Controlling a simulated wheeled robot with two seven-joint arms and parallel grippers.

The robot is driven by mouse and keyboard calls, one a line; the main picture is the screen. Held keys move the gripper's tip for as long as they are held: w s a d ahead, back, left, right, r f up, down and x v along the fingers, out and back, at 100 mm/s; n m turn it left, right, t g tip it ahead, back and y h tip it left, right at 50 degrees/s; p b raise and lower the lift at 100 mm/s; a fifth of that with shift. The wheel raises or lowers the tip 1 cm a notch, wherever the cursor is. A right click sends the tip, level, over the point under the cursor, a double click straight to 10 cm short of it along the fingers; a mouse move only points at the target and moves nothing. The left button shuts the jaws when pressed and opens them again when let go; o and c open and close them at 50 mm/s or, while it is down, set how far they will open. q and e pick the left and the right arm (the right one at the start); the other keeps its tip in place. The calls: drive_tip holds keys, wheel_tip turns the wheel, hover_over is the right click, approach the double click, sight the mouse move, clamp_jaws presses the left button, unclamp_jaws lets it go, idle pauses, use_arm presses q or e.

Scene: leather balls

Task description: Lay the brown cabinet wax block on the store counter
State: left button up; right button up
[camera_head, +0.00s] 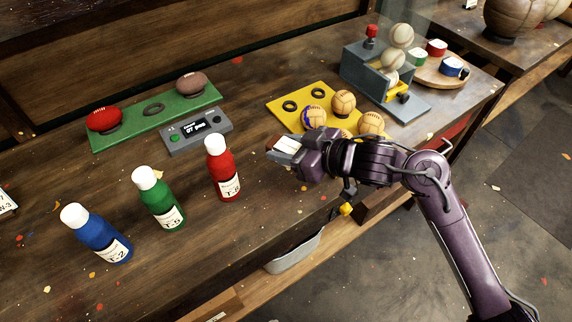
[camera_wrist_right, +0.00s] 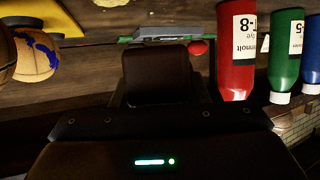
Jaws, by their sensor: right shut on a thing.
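My right gripper (camera_head: 285,146) reaches in from the right and is held over the counter, near its front edge. It is shut on a small block (camera_head: 283,142), of which a pale face shows between the fingers. In the right wrist view, a dark brown block-like shape (camera_wrist_right: 158,72) with rounded corners shows in front of the gripper; I take it to be the brown cabinet wax block. The fingers hide much of it in the head view. The wooden store counter (camera_head: 255,222) runs below. The gap between block and counter is hard to judge. My left gripper is not in view.
Red (camera_head: 222,170), green (camera_head: 158,198) and blue (camera_head: 95,233) bottles stand left of the gripper. A yellow board (camera_head: 275,112) with balls lies behind it. A grey device (camera_head: 196,132) and green board (camera_head: 140,126) lie further back. Bare counter shows between the red bottle and gripper.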

sight(288, 174)
drive_tip(key=shift+f, duration=2.75)
drive_tip(key=shift+f, duration=0.15)
drive_tip(key=o, duration=1.1)
drive_tip(key=shift+d+r, duration=0.15)
drive_tip(key=shift+r, duration=0.05)
drive_tip(key=v, duration=1.1)
drive_tip(key=shift+s+d+r, duration=0.1)
drive_tip(key=shift+s+d, duration=0.2)
